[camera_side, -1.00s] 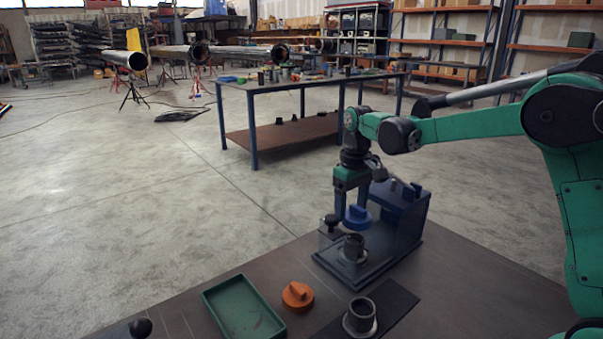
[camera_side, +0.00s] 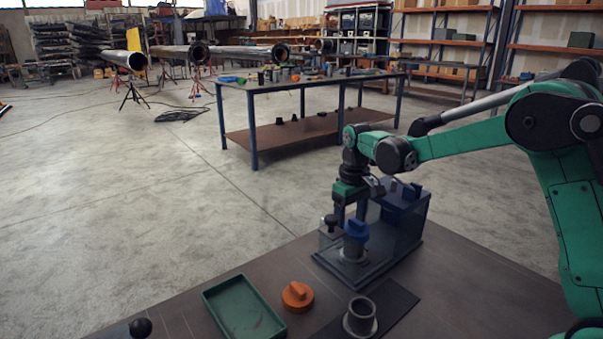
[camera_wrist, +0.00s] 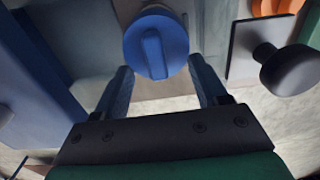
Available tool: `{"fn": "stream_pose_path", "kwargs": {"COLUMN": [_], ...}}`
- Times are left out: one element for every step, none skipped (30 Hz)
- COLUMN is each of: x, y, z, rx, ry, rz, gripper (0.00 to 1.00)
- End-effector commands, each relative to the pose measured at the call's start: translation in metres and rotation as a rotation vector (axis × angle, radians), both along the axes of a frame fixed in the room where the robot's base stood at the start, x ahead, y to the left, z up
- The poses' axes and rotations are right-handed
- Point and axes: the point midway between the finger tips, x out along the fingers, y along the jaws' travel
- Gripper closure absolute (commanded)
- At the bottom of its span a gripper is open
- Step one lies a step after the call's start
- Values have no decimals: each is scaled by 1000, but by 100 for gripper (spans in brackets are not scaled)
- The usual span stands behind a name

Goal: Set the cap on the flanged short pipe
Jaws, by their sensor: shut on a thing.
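The blue cap (camera_side: 355,231), round with a raised grip bar, is in my gripper (camera_side: 350,214). In the wrist view the cap (camera_wrist: 150,28) lies between the finger ends of my gripper (camera_wrist: 158,67), grip bar facing me. The flanged short pipe (camera_side: 352,253), grey, stands upright in the blue fixture. The cap is over the pipe's top, at or very near its rim; I cannot tell if it is fully seated. The pipe's mouth is hidden beneath the cap.
The blue fixture (camera_side: 405,222) has a tall block behind the pipe and a black knob (camera_side: 331,222) close at left. An orange cap (camera_side: 298,295), a green tray (camera_side: 208,299) and another flanged pipe (camera_side: 360,318) on a dark mat (camera_side: 398,304) stand nearer the front. The bench's right side is clear.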

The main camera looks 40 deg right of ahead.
Motion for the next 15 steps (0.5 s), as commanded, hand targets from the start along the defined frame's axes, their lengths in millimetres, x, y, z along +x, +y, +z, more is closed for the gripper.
{"fn": "stream_pose_path", "kwargs": {"x": [0,0,0,0,0,0,0,0,0,0,0,0,0,0,0], "y": [0,0,0,0,0,0,0,0,0,0,0,0,0,0,0], "z": [0,0,0,0,0,0,0,-1,-1,-2,-3,-3,-4,-5,-6], "rx": [0,0,0,0,0,0,0,0,0,0,0,0,0,0,0], "ry": [0,0,0,0,0,0,0,0,0,0,0,0,0,0,0], "rz": [0,0,0,0,0,0,0,0,0,0,0,0,0,0,0], "gripper": [83,83,83,83,83,83,83,83,83,83,83,83,83,83,83]}}
